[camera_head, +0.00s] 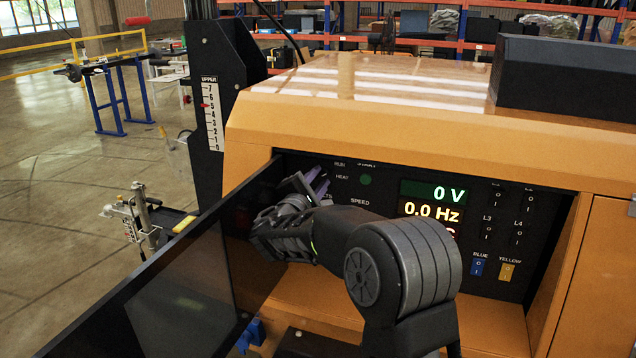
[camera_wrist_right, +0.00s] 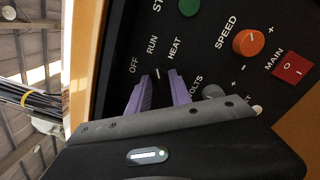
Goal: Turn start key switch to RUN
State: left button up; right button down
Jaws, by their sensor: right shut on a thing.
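The orange machine has a black control panel (camera_head: 388,182) recessed in its front. In the right wrist view, the start key switch (camera_wrist_right: 158,75) is a small dark knob with a pale mark, below the labels OFF, RUN and HEAT. Most of it is hidden, and I cannot tell which label it points to. My right gripper (camera_wrist_right: 160,82) has its two purple fingers shut on the switch, one on each side. In the head view my right gripper (camera_head: 318,185) reaches the panel's upper left and hides the switch. My left gripper is not in view.
An open dark door (camera_head: 160,285) stands left of my right arm. The panel has a green button (camera_wrist_right: 189,6), an orange speed knob (camera_wrist_right: 249,42), a red main switch (camera_wrist_right: 291,67) and a display (camera_head: 434,192) reading 0 V and 0.0 Hz. A black post (camera_head: 212,110) rises behind the door.

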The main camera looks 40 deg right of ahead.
jog(key=shift+f+n, duration=0.1)
jog(key=shift+n, duration=0.9)
jog(key=c, duration=1.5)
grip_release()
jog(key=b+v, duration=0.1)
jog(key=v, duration=0.7)
